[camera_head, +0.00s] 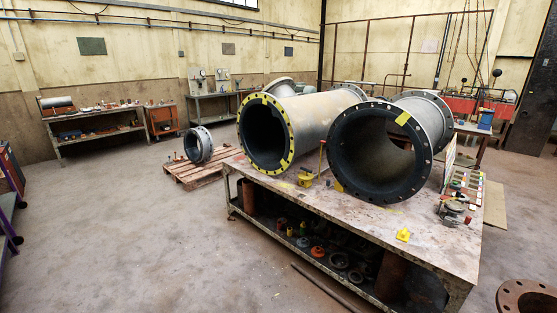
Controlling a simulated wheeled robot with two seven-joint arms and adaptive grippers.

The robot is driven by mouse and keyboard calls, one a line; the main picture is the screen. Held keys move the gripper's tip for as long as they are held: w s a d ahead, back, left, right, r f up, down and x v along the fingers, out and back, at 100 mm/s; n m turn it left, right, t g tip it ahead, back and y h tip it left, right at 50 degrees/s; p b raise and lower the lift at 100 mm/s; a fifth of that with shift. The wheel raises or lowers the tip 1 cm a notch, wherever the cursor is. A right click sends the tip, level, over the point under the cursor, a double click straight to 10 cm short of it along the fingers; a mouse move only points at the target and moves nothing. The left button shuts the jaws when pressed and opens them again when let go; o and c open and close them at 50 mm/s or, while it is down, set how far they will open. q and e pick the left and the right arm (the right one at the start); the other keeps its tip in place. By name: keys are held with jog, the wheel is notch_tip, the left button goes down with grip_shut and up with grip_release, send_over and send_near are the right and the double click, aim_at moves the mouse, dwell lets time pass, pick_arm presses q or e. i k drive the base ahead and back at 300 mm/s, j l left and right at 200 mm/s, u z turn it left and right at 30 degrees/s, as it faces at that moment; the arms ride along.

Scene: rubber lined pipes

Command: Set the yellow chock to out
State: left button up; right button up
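Neither of my grippers shows in the head view. Several small yellow things are on the workbench (420,225), and I cannot tell for sure which one is the chock. A yellow wedge-like piece (337,186) sits between the two large pipes, close to the right one. A yellow piece (305,180) lies in front of the left pipe (305,115). Another small yellow block (403,235) lies near the bench's front edge, in front of the right pipe (345,160) and apart from it.
A metal part (453,212) and small items lie at the bench's right end. The lower shelf holds several fittings. A pallet (197,175) with a short flanged ring (198,145) stands left of the bench. A rusty flange (527,298) is at lower right.

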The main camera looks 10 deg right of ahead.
aim_at(337, 186)
jog(key=i+j+z, duration=0.1)
jog(key=i+z, duration=0.2)
jog(key=z, duration=0.15)
jog(key=i+j+z, duration=0.25)
jog(key=z, duration=0.2)
jog(key=i+j+z, duration=0.6)
jog(key=k+j, duration=0.1)
